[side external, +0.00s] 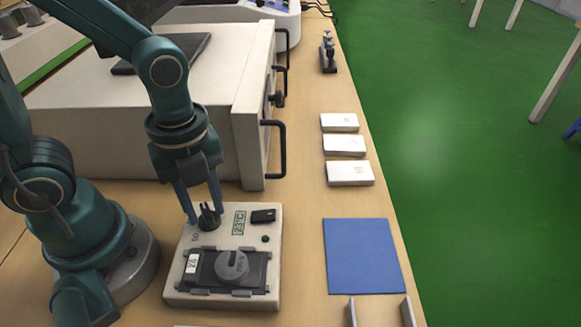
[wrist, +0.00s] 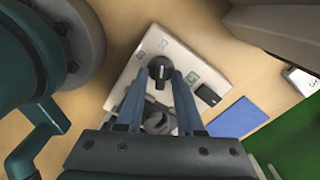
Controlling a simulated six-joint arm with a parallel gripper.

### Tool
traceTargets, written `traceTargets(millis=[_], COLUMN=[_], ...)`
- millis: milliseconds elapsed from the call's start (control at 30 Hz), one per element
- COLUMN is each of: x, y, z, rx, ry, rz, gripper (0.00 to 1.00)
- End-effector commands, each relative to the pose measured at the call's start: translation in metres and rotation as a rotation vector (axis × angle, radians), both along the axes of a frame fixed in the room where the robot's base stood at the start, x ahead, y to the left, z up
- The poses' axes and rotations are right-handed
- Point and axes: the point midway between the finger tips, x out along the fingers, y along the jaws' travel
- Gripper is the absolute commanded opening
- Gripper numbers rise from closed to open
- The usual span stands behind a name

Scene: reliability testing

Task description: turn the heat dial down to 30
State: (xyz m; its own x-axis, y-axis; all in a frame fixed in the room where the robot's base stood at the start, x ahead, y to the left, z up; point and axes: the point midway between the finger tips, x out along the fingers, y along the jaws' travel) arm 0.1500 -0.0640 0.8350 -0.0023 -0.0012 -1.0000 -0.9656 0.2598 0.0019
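The heat dial is a black knob (side external: 208,217) at the back left of a white hotplate-like box (side external: 180,285). Beside it is a small green display (side external: 239,223) that seems to read 23°C. My gripper (side external: 204,206) points down at the dial with its two blue fingers apart, one on each side of it. In the wrist view the dial (wrist: 159,70) shows between and just past the open fingertips (wrist: 159,78). I cannot tell whether either finger touches it. A white pointer mark shows on the dial, but its setting is too small to read.
The box also carries a black switch (side external: 263,216) and a clamped dark device with a grey round knob (side external: 232,265). A large cabinet with black handles (side external: 282,150) stands behind. White blocks (side external: 344,145) and a blue mat (side external: 363,257) lie to the right.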

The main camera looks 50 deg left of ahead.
Motion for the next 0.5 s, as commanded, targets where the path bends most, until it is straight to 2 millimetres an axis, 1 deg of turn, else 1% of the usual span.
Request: traceTargets(millis=[200,500], x=[0.001,0.001], y=[0.000,0.000], z=[0.002,0.025], rx=[0.000,0.000], ry=[-0.003,-0.007], rz=[0.001,0.001], gripper=[0.36,0.36])
